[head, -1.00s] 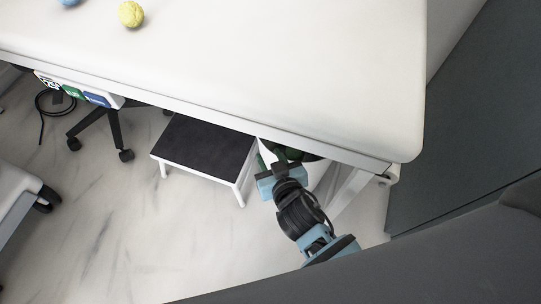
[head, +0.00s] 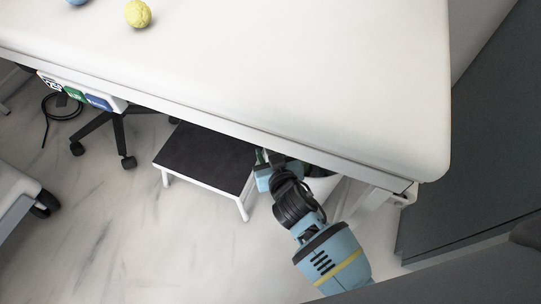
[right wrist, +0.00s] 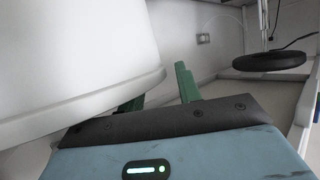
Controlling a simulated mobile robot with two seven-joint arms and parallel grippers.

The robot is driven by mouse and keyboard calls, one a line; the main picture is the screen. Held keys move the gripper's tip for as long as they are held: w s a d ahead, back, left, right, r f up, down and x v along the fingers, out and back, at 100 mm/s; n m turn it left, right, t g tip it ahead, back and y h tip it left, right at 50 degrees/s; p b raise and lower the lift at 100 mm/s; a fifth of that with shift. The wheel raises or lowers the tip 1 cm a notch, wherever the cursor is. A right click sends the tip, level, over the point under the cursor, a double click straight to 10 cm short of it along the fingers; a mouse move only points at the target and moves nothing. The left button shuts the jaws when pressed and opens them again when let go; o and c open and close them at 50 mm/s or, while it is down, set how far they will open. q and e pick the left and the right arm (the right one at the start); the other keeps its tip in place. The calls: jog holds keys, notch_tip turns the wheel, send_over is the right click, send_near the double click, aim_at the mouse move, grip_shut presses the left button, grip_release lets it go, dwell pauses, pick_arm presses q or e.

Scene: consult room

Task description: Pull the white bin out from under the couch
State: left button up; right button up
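The couch (head: 300,70) is a wide white padded top on a pale frame. The white bin (head: 322,187) shows only partly under its front edge, just right of my right gripper (head: 264,168). The couch and my gripper hide the rest of it. In the right wrist view the bin (right wrist: 75,55) fills the left side, with its thick rim low down. My right gripper (right wrist: 158,95) has its green fingers apart. The bin's rim partly hides the left finger, and the right finger stands just clear of the rim. My left gripper is in neither view.
A black-topped step stool (head: 207,157) stands left of my right gripper. A wheeled chair base (head: 118,137) is further left. A couch leg (head: 372,203) is to the right, near a dark cabinet (head: 470,170). The marble floor in front is clear.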

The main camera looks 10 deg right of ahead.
jog(key=shift+c, duration=0.4)
grip_shut()
jog(key=shift+s+f, duration=0.1)
dwell(0.8)
